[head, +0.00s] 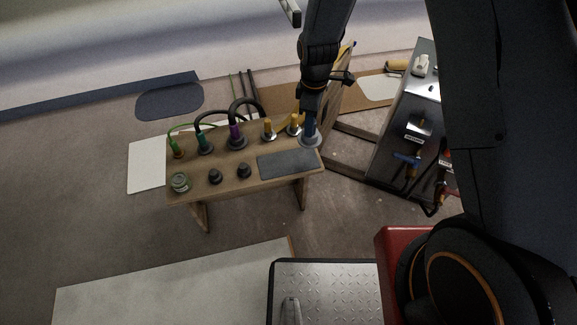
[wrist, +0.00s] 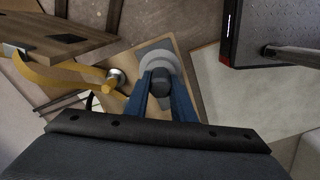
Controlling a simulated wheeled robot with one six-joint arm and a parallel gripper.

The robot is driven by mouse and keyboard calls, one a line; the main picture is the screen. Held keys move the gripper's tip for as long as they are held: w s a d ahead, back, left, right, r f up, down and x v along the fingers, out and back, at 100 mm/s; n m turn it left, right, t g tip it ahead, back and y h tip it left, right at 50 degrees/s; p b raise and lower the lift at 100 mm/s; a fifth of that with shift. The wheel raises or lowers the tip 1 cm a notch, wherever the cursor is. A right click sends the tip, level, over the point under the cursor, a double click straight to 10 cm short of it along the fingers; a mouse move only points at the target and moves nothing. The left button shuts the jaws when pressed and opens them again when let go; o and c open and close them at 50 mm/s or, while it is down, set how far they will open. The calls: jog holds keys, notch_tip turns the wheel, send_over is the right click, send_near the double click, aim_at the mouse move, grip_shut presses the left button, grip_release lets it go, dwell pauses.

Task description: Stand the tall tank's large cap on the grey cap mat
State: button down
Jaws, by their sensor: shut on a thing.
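My gripper (head: 311,131) is at the right end of the wooden bench in the head view. In the wrist view its two blue fingers (wrist: 162,98) are shut on a dark round cap (wrist: 161,82), one on each side. A wide pale grey round flange (wrist: 163,60) surrounds the cap; it also shows under my fingers in the head view (head: 310,142). I cannot tell whether the cap is seated on the flange or clear of it. The grey cap mat (head: 285,164) lies bare on the bench's front right, left of and nearer than my gripper.
A grey panel unit (head: 400,130) stands to the right.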

jog(key=shift+w+a+f+n+b, duration=0.2)
jog(key=shift+a+f+n+b, duration=0.15)
jog(key=shift+a+f+n, duration=0.4)
notch_tip(320, 180, down, 10)
jog(key=shift+r+b, duration=0.1)
jog(key=shift+b, duration=0.35)
jog(key=c, duration=1.5)
grip_release()
